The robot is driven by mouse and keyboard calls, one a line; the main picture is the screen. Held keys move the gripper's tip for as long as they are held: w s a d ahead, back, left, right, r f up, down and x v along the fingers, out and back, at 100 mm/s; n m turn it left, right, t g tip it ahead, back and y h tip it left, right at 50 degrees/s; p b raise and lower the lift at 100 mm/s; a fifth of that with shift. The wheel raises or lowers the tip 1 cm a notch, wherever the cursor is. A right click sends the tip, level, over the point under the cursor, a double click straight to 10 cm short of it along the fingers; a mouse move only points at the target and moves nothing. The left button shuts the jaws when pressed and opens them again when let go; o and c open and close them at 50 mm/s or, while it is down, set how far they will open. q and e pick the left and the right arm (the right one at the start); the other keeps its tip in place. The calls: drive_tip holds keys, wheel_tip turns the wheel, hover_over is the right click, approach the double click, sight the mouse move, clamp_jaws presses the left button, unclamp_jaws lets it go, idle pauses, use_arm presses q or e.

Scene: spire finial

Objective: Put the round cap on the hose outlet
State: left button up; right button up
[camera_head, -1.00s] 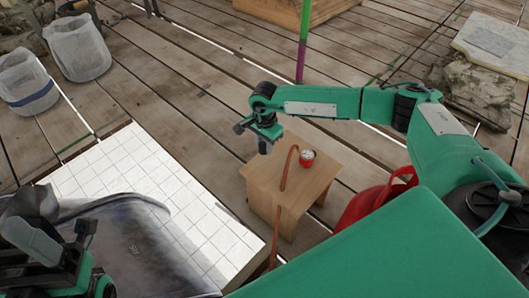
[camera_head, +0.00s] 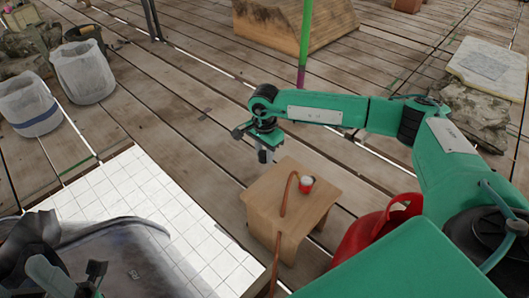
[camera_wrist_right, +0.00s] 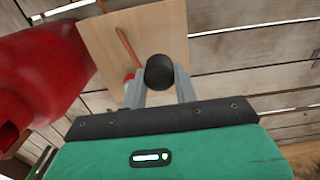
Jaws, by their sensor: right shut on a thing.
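The round cap (camera_wrist_right: 160,72) is black and sits between the fingertips of my right gripper (camera_wrist_right: 160,84) in the right wrist view. In the head view, the right gripper (camera_head: 265,154) points down, above and left of a small wooden stool; I cannot make out the cap there. A brown-orange hose (camera_head: 288,195) rises over the stool top, and also shows in the wrist view (camera_wrist_right: 127,45). Its outlet end is too small to make out clearly. Part of my left gripper (camera_head: 95,272) shows at the bottom left; its jaws are unclear.
The wooden stool (camera_head: 318,198) carries a small red and white can or cup (camera_head: 306,184) beside the hose. A red bag or container (camera_head: 372,228) stands right of the stool. A white tiled surface (camera_head: 150,195) lies left. Plank floor is open behind the stool.

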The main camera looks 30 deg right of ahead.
drive_tip(key=s+a+r+n, duration=0.5)
drive_tip(key=a+r+n, duration=0.3)
drive_tip(key=n, duration=0.6)
drive_tip(key=shift+a+r, duration=0.2)
drive_tip(key=shift+r, duration=0.2)
drive_tip(key=shift+s, duration=0.1)
